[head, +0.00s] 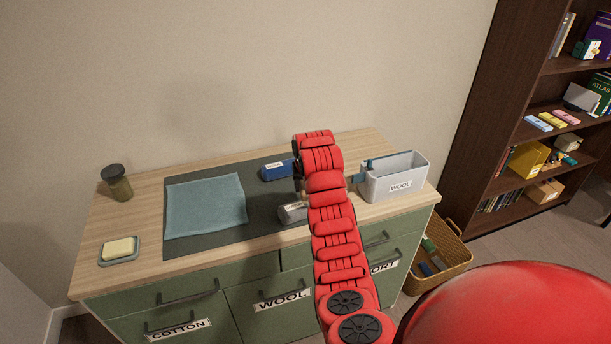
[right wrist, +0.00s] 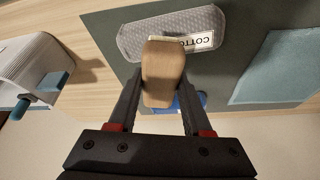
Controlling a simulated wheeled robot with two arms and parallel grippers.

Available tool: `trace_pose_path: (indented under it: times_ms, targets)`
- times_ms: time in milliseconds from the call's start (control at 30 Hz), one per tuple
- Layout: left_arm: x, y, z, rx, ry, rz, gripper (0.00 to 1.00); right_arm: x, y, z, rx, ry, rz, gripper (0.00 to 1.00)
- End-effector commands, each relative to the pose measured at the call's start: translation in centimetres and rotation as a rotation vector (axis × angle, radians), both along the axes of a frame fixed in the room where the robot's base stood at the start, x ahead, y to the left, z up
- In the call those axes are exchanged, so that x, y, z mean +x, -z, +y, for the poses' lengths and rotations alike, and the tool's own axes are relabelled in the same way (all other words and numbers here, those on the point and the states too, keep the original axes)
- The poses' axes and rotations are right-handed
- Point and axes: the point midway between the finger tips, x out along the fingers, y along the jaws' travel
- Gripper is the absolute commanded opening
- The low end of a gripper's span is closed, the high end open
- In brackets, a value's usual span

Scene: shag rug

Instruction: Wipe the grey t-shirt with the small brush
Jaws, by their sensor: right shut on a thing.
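The grey t-shirt (right wrist: 172,32) is a rounded, textured grey bundle with a COTTON label, lying on the dark mat. In the head view the grey t-shirt (head: 292,212) shows only partly, left of my red arm. The small brush (right wrist: 163,72) shows as a wooden block between the fingers of my right gripper (right wrist: 160,100), which is shut on it. The brush's far end overlaps the t-shirt's edge and part of the label; I cannot tell whether they touch. Its bristles are mostly hidden. In the head view my arm hides the brush. My left gripper is not in view.
A blue WOOL-labelled bundle (head: 276,170) lies behind the t-shirt. A teal cloth (head: 205,205) covers the left of the dark mat (head: 262,215). A white WOOL bin (head: 394,180) stands right, a soap dish (head: 119,251) and jar (head: 116,183) left.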

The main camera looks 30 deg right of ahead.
Motion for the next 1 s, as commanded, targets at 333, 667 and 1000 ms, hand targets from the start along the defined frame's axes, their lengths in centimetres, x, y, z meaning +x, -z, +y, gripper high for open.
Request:
trace_pose_path:
  times_ms: [333, 667, 1000]
  targets:
    - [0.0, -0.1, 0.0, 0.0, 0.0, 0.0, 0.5, 0.3, -3.3, 0.1, 0.0, -0.002, -0.002, 0.05]
    - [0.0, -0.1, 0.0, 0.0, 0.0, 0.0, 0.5, 0.4, -4.6, 0.1, 0.0, -0.001, -0.001, 0.05]
    - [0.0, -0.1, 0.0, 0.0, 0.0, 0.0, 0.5, 0.4, -4.6, 0.1, 0.0, -0.001, -0.001, 0.05]
